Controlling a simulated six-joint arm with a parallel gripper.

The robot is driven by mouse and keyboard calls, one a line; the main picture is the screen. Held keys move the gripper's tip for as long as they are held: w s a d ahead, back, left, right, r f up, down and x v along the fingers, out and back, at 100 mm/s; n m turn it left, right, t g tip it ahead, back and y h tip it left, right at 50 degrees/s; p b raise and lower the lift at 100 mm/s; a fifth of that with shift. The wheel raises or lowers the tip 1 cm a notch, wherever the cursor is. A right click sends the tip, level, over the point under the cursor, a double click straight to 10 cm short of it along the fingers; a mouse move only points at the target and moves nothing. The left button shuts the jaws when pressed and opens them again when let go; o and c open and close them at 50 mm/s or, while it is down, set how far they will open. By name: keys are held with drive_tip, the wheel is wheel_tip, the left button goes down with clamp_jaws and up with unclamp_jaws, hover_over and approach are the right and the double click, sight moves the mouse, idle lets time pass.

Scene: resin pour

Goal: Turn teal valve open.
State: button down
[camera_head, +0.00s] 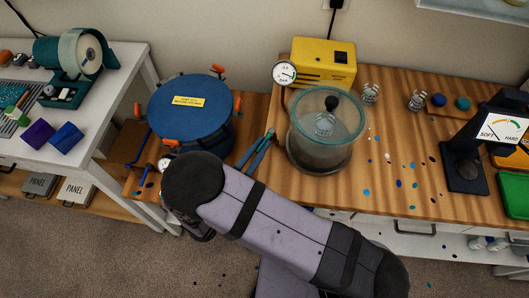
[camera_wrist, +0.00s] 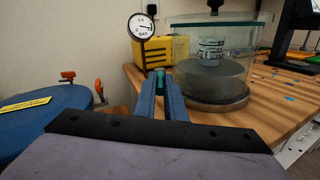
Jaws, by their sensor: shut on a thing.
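My gripper (camera_wrist: 160,84) has two long blue fingers, which point away from the wrist camera towards the bench edge. It is shut on a small teal piece, the teal valve (camera_wrist: 160,73), whose top shows between the fingertips. The rest of the valve is hidden by the fingers, so I cannot tell how far it is turned. In the head view my gripper (camera_head: 270,134) reaches up between the blue pot and the glass chamber, and the valve is too small to make out.
A glass chamber (camera_head: 313,146) with a teal rim stands just right of my fingers. Behind are a round gauge (camera_head: 284,73) and a yellow pump (camera_head: 331,58). A blue-lidded pot (camera_head: 187,120) with orange clamps stands left. Colored drops lie on the wooden bench (camera_head: 400,140).

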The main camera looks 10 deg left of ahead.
sight(268, 133)
drive_tip(key=a+m+g+h+b, duration=0.1)
drive_tip(key=m+g+h+b, duration=0.1)
drive_tip(key=w+m+g+h+b, duration=0.1)
drive_tip(key=m+g+h+b, duration=0.1)
drive_tip(key=h+b, duration=0.1)
drive_tip(key=w+a+m+g+h+b, duration=0.1)
drive_tip(key=m+g+h+b, duration=0.1)
drive_tip(key=h+b, duration=0.1)
drive_tip(key=shift+w+a+f+m+g, duration=0.2)
drive_tip(key=shift+a+m+g, duration=0.1)
drive_tip(key=shift+a+m, duration=0.1)
drive_tip(key=shift+w+r+m+g+h+b, duration=0.15)
drive_tip(key=shift+m+g+h+b, duration=0.15)
drive_tip(key=shift+g+b, duration=0.25)
drive_tip(key=shift+a, duration=0.1)
drive_tip(key=c, duration=1.8)
unclamp_jaws()
drive_tip(key=shift+r, duration=0.1)
wheel_tip(268, 133, up, 10)
drive_tip(key=p, duration=0.9)
